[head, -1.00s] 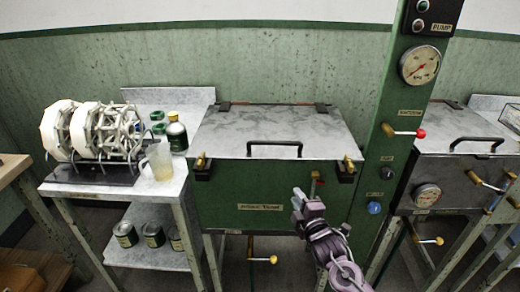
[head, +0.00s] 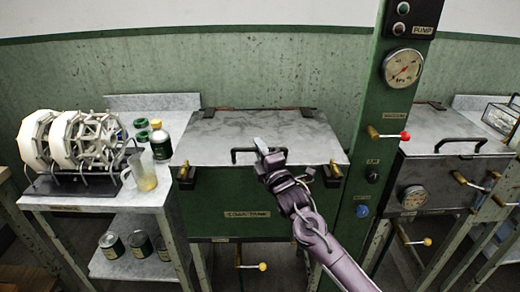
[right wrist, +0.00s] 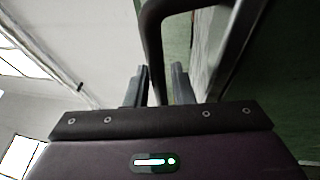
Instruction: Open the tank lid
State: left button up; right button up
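The green tank (head: 205,215) stands in the middle of the head view with its flat grey metal lid (head: 225,128) down. The lid's black bar handle (head: 240,151) is at its front edge, partly hidden by my right gripper (head: 264,148). In the right wrist view the gripper (right wrist: 160,88) has its two fingers apart, and the black handle (right wrist: 152,35) runs down into the space between them, nearer the left finger. I cannot tell whether they touch. Brass clamps (head: 186,172) sit at the tank's front corners. My left gripper is not in view.
A green post (head: 375,130) with a gauge (head: 402,67) and red-tipped lever (head: 390,135) rises right of the tank. Another lidded tank (head: 450,170) stands beyond it. A side table (head: 95,197) at left holds a reel, a jug (head: 143,170) and a bottle (head: 160,140).

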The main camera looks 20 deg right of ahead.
grip_shut()
